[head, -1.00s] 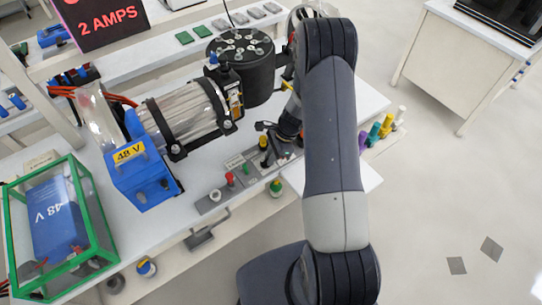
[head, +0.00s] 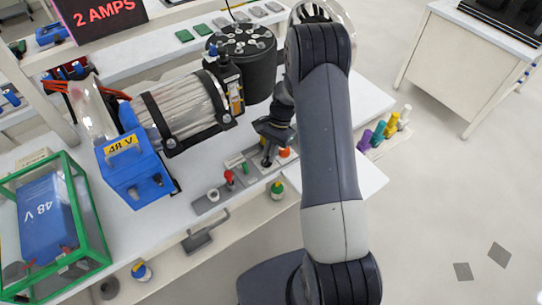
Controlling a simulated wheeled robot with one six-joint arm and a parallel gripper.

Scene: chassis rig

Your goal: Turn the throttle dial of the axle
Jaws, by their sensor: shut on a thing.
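A grey control panel (head: 206,206) lies along the front of the white bench. It carries a white knob (head: 213,195), a red knob (head: 229,178), a small green control (head: 245,168) and an orange-red knob (head: 285,153). My gripper (head: 268,149) reaches down over the panel, between the green control and the orange-red knob. It is shut on what appears to be the throttle dial, a small control that the fingers mostly hide. The labels are too small to read, and the dial's angle cannot be seen.
A clear banded cylinder (head: 188,105) with a blue 48 V block (head: 135,172) stands left of the gripper, and a black drum (head: 247,68) behind it. A green-framed case (head: 92,215) is at the left. Several coloured bottles (head: 378,133) stand at the right.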

